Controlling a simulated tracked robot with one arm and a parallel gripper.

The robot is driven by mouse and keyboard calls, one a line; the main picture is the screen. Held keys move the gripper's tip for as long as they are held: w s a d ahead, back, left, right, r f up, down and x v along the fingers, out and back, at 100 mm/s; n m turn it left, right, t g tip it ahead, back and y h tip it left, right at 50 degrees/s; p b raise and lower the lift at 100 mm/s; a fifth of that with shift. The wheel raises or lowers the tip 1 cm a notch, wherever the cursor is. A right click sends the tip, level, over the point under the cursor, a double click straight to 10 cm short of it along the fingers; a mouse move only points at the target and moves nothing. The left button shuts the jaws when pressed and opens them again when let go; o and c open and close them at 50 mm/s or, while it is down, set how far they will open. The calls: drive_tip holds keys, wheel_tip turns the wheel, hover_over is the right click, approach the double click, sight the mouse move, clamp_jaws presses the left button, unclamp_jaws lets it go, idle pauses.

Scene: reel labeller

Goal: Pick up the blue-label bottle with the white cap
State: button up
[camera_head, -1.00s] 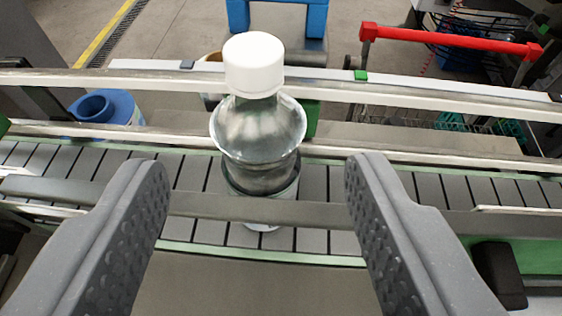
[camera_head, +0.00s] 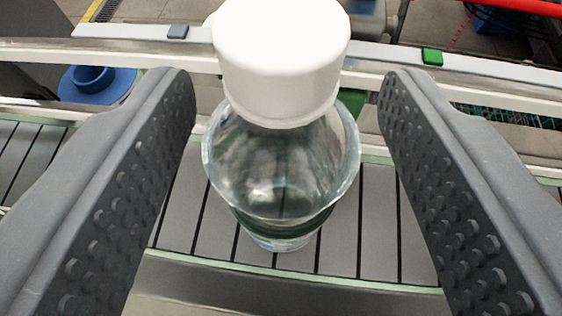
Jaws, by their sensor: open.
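A clear bottle (camera_head: 278,170) with a white cap (camera_head: 281,60) stands upright on the grey slatted conveyor (camera_head: 340,225). Its lower part carries a label with a dark green band and pale blue-white below, seen only in part from above. My gripper (camera_head: 288,90) is open, with one dark studded finger on each side of the bottle. Gaps show between both fingers and the bottle, so it is not held.
Metal guide rails (camera_head: 470,70) run along the far side of the conveyor behind the bottle. A blue round object (camera_head: 95,82) sits beyond the rail at left. A red bar (camera_head: 515,6) is at the upper right. The belt around the bottle is clear.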

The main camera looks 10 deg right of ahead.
drive_tip(key=p+x, duration=0.1)
drive_tip(key=x, duration=0.2)
drive_tip(key=shift+w, duration=0.35)
drive_tip(key=shift+w+f, duration=0.35)
drive_tip(key=shift+w, duration=0.2)
drive_tip(key=shift+r, duration=0.1)
clamp_jaws()
